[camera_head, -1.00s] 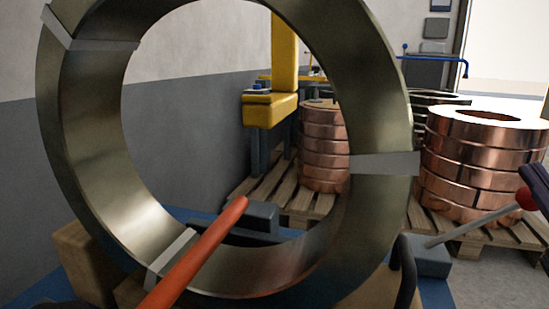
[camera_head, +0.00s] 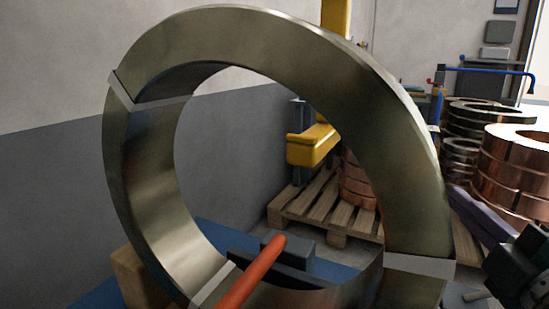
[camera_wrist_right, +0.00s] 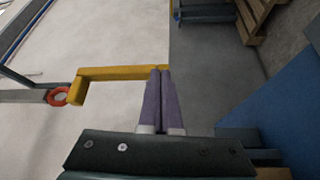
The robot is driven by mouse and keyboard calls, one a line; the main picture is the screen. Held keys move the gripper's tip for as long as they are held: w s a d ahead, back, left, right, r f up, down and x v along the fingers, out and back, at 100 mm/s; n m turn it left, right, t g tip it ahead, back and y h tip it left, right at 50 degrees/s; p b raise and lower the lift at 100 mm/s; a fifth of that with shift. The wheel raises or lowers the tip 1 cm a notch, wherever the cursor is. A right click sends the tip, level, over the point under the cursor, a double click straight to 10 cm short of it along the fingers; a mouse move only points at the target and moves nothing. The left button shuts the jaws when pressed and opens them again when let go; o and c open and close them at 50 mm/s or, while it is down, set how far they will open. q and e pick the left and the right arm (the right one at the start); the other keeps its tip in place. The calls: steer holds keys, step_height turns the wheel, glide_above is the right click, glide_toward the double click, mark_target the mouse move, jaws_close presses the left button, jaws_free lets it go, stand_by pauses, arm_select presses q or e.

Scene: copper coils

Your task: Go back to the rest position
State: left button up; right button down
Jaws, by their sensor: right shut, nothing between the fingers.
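My right gripper (camera_head: 458,196) shows at the right edge of the head view, with its dark body and long purple fingers. The fingers point up and left, in front of the copper coils in the picture. In the right wrist view my right gripper (camera_wrist_right: 160,72) has its two purple fingers side by side and touching, with nothing between them. My left gripper is not in view.
A large upright metal coil (camera_head: 125,165) with grey straps fills the head view's middle. An orange rod (camera_head: 262,262) crosses its opening. Copper coils (camera_head: 515,165) stand at right, and a wooden pallet (camera_head: 318,212) lies behind. The wrist view shows a yellow bar (camera_wrist_right: 120,73) beside the fingers.

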arm_select(q)
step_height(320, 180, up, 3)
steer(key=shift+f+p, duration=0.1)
steer(key=shift+p, duration=1)
arm_select(e)
steer(key=s+a, duration=0.1)
steer(key=s, duration=0.6)
steer(key=shift+s+a+f, duration=0.25)
steer(key=shift+a, duration=0.15)
